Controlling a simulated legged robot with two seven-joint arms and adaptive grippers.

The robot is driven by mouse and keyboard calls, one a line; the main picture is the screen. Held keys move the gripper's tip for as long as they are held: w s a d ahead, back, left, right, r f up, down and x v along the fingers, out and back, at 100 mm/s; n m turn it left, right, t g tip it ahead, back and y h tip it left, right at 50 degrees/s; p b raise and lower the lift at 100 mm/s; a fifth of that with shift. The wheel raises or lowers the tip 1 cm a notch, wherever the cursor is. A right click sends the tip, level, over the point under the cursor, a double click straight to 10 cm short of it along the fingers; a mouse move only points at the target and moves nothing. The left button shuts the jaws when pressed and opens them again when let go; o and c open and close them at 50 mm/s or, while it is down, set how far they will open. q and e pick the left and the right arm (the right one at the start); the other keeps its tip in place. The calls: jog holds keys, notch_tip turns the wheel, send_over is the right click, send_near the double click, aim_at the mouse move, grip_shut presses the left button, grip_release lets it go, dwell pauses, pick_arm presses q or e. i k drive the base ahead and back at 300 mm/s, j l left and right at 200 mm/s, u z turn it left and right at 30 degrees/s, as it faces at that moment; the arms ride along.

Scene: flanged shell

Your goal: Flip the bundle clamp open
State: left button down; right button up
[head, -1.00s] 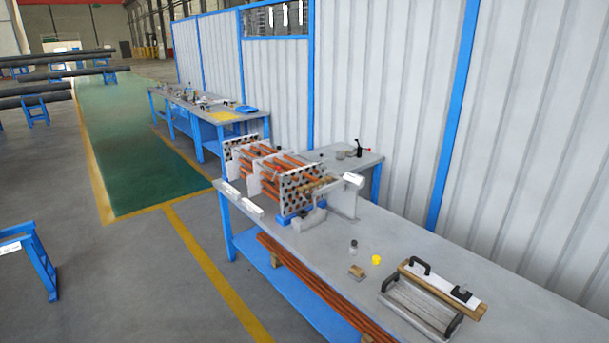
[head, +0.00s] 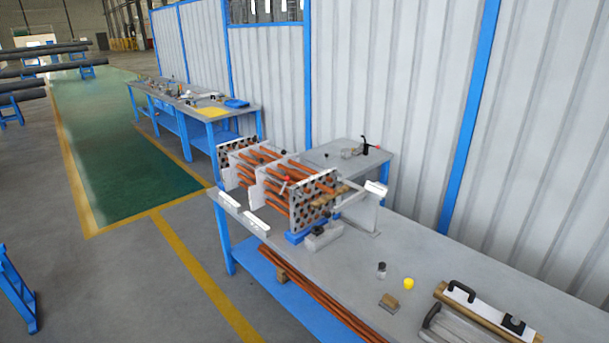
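A tube bundle (head: 285,185) of copper-coloured rods runs through upright perforated plates on the grey workbench. A small red-tipped piece (head: 284,187) sits on the bundle between the plates; I cannot tell whether it is the clamp or whether it is open or shut. A dark lever-like device with a red tip (head: 366,146) stands on the grey table behind the bundle; I cannot tell what it is. Neither of my grippers is in the head view.
The workbench (head: 365,266) has free room in front of the bundle. A small jar (head: 381,270), a yellow piece (head: 408,284) and a wooden block (head: 389,303) stand there. A handled tray (head: 470,325) lies at the right.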

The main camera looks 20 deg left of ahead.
aim_at(287, 178)
jog(key=i+j, duration=0.2)
jog(key=j, duration=0.2)
jog(key=i+j, duration=0.15)
jog(key=j, duration=0.2)
jog(key=i+j+z, duration=0.1)
jog(key=j, duration=0.3)
jog(key=i+j, duration=0.4)
jog(key=j, duration=0.35)
jog(key=i+j, duration=0.2)
jog(key=j, duration=0.2)
jog(key=z, duration=0.05)
